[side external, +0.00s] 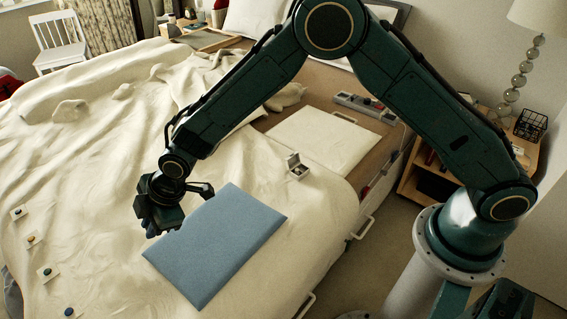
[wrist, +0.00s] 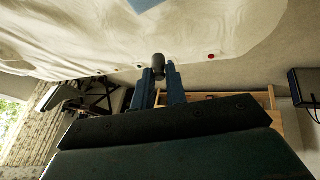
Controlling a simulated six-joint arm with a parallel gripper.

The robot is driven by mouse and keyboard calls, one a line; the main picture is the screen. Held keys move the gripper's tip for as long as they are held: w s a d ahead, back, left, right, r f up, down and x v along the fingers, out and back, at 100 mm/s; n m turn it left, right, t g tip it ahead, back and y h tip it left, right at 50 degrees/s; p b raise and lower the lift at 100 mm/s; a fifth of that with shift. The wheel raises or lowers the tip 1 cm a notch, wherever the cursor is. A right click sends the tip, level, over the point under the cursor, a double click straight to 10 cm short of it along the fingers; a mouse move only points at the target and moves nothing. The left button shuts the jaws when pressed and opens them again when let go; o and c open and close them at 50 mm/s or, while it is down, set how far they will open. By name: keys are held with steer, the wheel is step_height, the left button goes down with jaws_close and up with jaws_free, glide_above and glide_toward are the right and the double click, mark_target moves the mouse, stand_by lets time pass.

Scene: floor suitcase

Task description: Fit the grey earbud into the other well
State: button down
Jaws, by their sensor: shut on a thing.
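My gripper (side external: 164,229) hangs just off the left corner of a blue mat on the bed, above the cream cover. In the wrist view my gripper (wrist: 159,78) has its two blue fingers shut on the dark grey earbud (wrist: 158,66), whose rounded end sticks out past the fingertips.
Small white squares with coloured dots (side external: 47,273) lie at the left. A pale flat panel (side external: 325,138) and a grey strip (side external: 364,108) lie behind the case. A nightstand (side external: 470,165) stands at the right.

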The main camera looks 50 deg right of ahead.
steer(key=s+d+r+m+h, duration=0.2)
steer(key=d+m, duration=0.3)
steer(key=d, duration=0.6)
steer(key=s+d+r+m+h, duration=0.1)
steer(key=d+m, duration=0.5)
steer(key=d, duration=0.6)
steer(key=s+d+r+m+h, duration=0.2)
steer(key=d+m+h, duration=0.3)
steer(key=d, duration=0.7)
steer(key=shift+s+r+m, duration=0.3)
steer(key=shift+r, duration=0.4)
steer(key=shift+d, duration=0.1)
steer(key=m+g, duration=0.1)
steer(key=m, duration=0.8)
glide_above(303, 169)
steer(key=s+a, duration=0.1)
steer(key=a, duration=0.1)
step_height(303, 169, down, 6)
steer(key=shift+h, duration=0.3)
step_height(303, 169, down, 16)
steer(key=shift+d+f, duration=0.1)
steer(key=shift+f, duration=1.85)
